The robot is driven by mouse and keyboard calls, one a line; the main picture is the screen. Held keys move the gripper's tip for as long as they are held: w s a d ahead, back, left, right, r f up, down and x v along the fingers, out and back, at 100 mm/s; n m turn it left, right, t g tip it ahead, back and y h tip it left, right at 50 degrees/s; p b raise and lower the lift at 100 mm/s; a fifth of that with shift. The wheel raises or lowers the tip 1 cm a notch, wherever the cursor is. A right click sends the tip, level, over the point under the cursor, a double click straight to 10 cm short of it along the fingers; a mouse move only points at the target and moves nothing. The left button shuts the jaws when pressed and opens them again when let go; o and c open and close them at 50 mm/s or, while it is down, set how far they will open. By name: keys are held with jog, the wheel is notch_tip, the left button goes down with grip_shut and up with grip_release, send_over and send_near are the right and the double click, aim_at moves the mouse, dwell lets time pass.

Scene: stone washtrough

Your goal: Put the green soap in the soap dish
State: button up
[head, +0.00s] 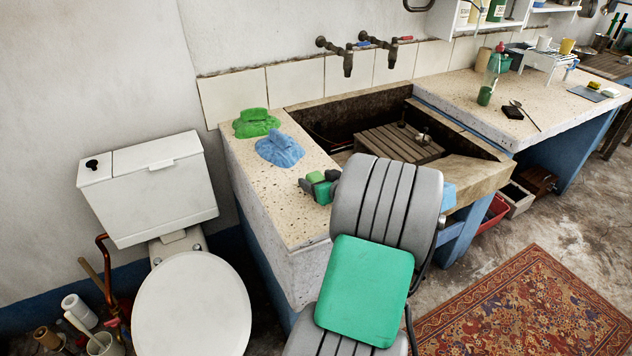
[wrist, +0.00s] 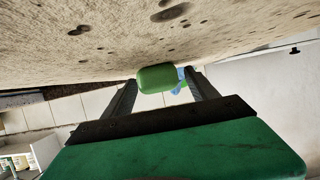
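The green soap (head: 315,177) is a small rounded block on the speckled stone counter, left of the basin. In the wrist view the soap (wrist: 157,78) is between the two dark fingers, close to the stone surface. My gripper (head: 318,181) is open around it; in the wrist view, my gripper (wrist: 160,80) shows a narrow gap between the soap and the right finger. My green hand partly hides the soap in the head view. I cannot clearly identify the soap dish; a flat grey piece (head: 587,94) lies on the far right counter near small yellow and green pieces.
A crumpled green cloth-like lump (head: 256,123) and a blue one (head: 279,149) lie behind my gripper on the counter (head: 300,222). The basin holds a slatted wooden board (head: 398,144). Two taps stand above it. A toilet (head: 193,305) stands left.

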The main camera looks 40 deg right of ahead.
jog(key=shift+s+a+r, duration=0.2)
jog(key=shift+a+r, duration=0.05)
jog(key=c, duration=0.6)
jog(key=shift+f, duration=0.1)
grip_shut()
jog(key=shift+d, duration=0.1)
